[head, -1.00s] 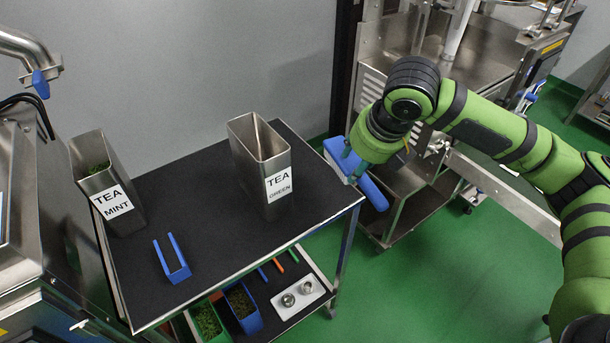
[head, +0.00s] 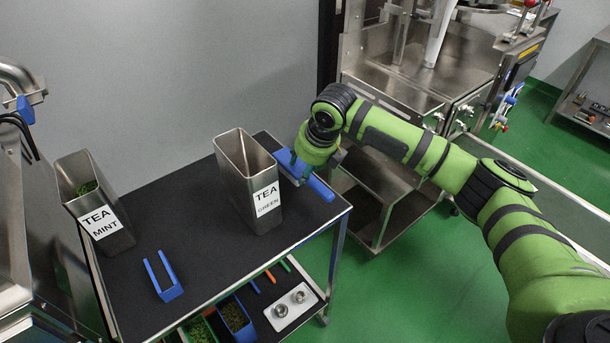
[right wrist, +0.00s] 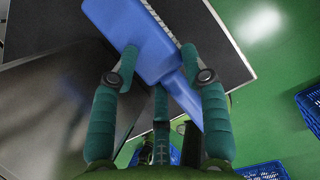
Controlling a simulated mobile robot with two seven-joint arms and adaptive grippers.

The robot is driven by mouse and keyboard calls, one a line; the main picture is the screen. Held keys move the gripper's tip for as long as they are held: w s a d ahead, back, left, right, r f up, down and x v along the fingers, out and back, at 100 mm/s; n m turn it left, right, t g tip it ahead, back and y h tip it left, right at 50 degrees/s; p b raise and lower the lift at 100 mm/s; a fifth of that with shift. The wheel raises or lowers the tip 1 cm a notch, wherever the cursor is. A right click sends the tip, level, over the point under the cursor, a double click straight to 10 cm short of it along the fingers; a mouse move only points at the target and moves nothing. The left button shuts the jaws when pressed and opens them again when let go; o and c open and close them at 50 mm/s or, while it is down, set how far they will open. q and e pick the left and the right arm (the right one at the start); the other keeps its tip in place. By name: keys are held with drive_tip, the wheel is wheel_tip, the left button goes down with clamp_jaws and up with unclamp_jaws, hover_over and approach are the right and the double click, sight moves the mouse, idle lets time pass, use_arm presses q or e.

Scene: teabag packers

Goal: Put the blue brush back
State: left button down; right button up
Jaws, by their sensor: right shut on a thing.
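The blue brush (head: 319,187) is in my right gripper (head: 300,172), at the right edge of the black-topped table, close to the right of the TEA GREEN container. In the right wrist view, the brush's broad blue head (right wrist: 128,38) lies at the fingers of my right gripper (right wrist: 160,62), with its handle running down and right between them. A row of pale bristles shows along the head's edge. The gripper is shut on the brush. Whether the brush touches the table is unclear. My left gripper is not in view.
The table (head: 195,185) carries a TEA GREEN container (head: 250,190), a TEA MINT container (head: 95,205) and a blue U-shaped piece (head: 166,282). Its front middle is clear. The lower shelf holds bins and a white tray (head: 291,306). A steel machine (head: 400,80) stands behind right.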

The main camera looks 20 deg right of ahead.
drive_tip(key=shift+f+p, duration=0.45)
drive_tip(key=shift+f, duration=1.55)
drive_tip(key=o, duration=1.1)
drive_tip(key=b+v, duration=0.1)
drive_tip(key=v, duration=1.1)
drive_tip(key=shift+r, duration=0.1)
drive_tip(key=shift+s, duration=0.1)
